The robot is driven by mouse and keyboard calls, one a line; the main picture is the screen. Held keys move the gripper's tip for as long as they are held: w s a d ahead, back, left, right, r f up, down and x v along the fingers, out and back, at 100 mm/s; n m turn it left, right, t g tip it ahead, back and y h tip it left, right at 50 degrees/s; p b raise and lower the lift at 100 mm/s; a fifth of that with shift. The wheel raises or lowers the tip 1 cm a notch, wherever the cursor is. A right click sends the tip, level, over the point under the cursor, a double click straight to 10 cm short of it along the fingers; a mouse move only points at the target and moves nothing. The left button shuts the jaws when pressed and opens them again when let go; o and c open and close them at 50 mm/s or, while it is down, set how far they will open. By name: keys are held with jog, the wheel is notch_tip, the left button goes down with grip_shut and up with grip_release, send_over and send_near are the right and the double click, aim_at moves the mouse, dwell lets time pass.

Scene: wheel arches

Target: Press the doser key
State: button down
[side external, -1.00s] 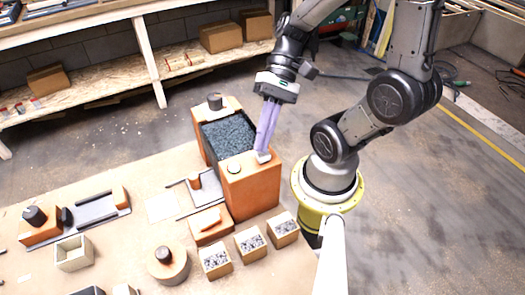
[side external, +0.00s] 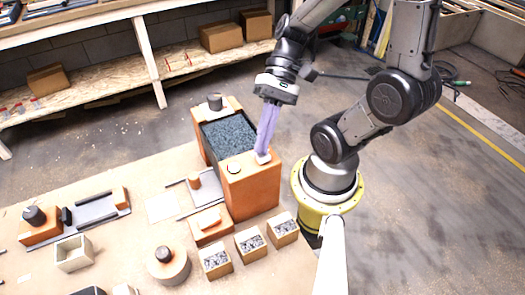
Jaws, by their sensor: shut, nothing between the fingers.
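The doser appears to be the tall orange box (side external: 252,192) with an open top full of dark granules (side external: 228,133). On its top front face are a green-ringed round button (side external: 234,169) and a small white key (side external: 262,159) to the right. My gripper (side external: 262,152) is shut, with its long purple fingers pointing down. The fingertips are at the white key and partly cover it. I cannot tell from this view whether the key is pushed in.
Three small boxes of grey granules (side external: 250,244) stand in front of the doser. A low orange block (side external: 211,227), a round piece with a dark knob (side external: 168,265) and an empty square frame (side external: 74,254) stand on the tan table (side external: 130,235). Shelves line the back.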

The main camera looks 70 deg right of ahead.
jog(key=shift+r, duration=0.8)
jog(key=shift+r, duration=2.5)
jog(key=shift+s+a, duration=0.1)
jog(key=shift+a, duration=0.1)
jog(key=w+d+n+t+h, duration=0.2)
jog(key=d+n+t+h, duration=0.3)
jog(key=n+h, duration=0.4)
jog(key=shift+w+d+r+n, duration=0.2)
jog(key=shift+d+r+n, duration=0.1)
jog(key=shift+r, duration=0.1)
